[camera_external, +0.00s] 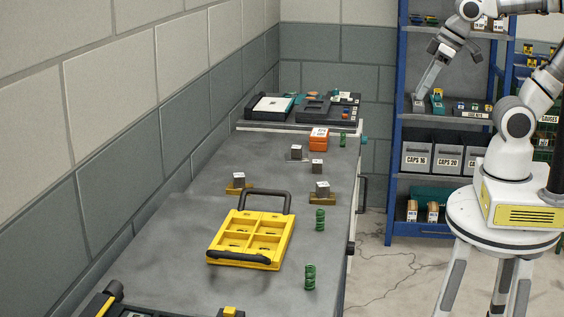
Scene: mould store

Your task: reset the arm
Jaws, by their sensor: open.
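My gripper (424,88) is at the back right, at the end of my arm, pointing down and to the left. It is open, with its tips just above or at the middle board of the blue shelving unit (391,130). A small dark item (418,104) and a teal item (437,102) are close by its tips. The picture is too small to show whether the tips touch either one. I see nothing clearly held.
A long grey bench (180,250) runs along the left wall. It carries a yellow tray (222,257), green springs (320,219), metal blocks (322,188), an orange block (318,142) and a dark organiser (351,100). Grey bins (417,158) sit below the shelf board. Open floor lies between bench and shelving.

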